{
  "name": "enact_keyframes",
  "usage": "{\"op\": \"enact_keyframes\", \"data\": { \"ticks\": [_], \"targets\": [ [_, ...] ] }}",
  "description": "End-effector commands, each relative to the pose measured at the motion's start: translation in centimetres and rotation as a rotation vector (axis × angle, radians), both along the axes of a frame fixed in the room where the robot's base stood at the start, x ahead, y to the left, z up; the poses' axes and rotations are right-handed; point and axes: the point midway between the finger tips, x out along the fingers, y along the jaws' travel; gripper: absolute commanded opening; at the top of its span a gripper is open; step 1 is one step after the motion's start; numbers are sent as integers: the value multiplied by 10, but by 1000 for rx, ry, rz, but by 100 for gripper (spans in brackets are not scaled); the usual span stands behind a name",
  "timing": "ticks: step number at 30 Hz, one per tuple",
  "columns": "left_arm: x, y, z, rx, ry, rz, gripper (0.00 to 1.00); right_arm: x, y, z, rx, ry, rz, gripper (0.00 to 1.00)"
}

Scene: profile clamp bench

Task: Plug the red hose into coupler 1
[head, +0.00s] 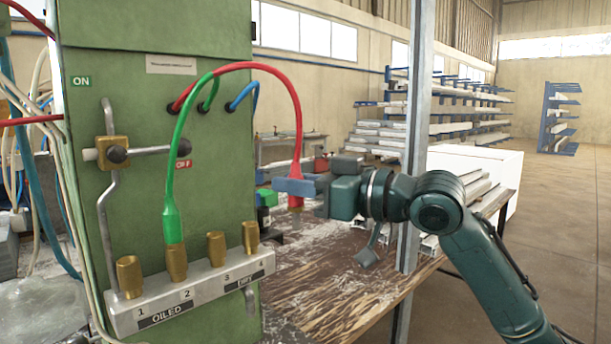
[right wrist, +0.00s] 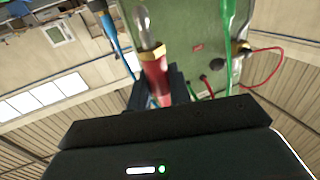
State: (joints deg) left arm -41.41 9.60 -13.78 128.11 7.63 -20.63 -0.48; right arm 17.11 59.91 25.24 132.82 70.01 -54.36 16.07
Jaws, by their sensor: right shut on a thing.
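The red hose (head: 262,68) leaves the green cabinet's side and arches right and down to my right gripper (head: 296,190). The gripper is shut on its red end, with the tip pointing down, above the bench and right of the coupler block. In the right wrist view the red end (right wrist: 155,72) sits between the fingers (right wrist: 158,90), its metal tip (right wrist: 143,22) sticking out. Coupler 1 (head: 129,277) is the leftmost brass coupler on the grey block (head: 200,288), empty on top. The green hose (head: 170,190) stands in coupler 2 (head: 176,262). My left gripper is out of view.
Coupler 3 (head: 216,246) and another brass coupler (head: 250,238) to its right look empty. A lever with a brass block (head: 113,153) projects from the cabinet front (head: 150,110) above coupler 1. A blue hose (head: 242,95) hangs beyond. A grey post (head: 417,130) stands behind my right arm.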

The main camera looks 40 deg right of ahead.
Motion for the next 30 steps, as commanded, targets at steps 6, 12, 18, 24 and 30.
{"op": "enact_keyframes", "data": {
  "ticks": [6, 12, 18, 24, 30],
  "targets": [
    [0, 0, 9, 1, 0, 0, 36, -2, 14, 2, 1, -2, 2, 0],
    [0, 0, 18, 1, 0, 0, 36, -2, 26, 3, 0, -1, 2, 0],
    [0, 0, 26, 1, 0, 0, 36, -3, 38, 3, 1, -1, 2, 0],
    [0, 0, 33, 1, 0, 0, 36, -4, 50, 3, 1, -2, 3, 0],
    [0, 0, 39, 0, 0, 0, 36, -5, 62, 3, 0, -1, 2, 0]
  ]
}}
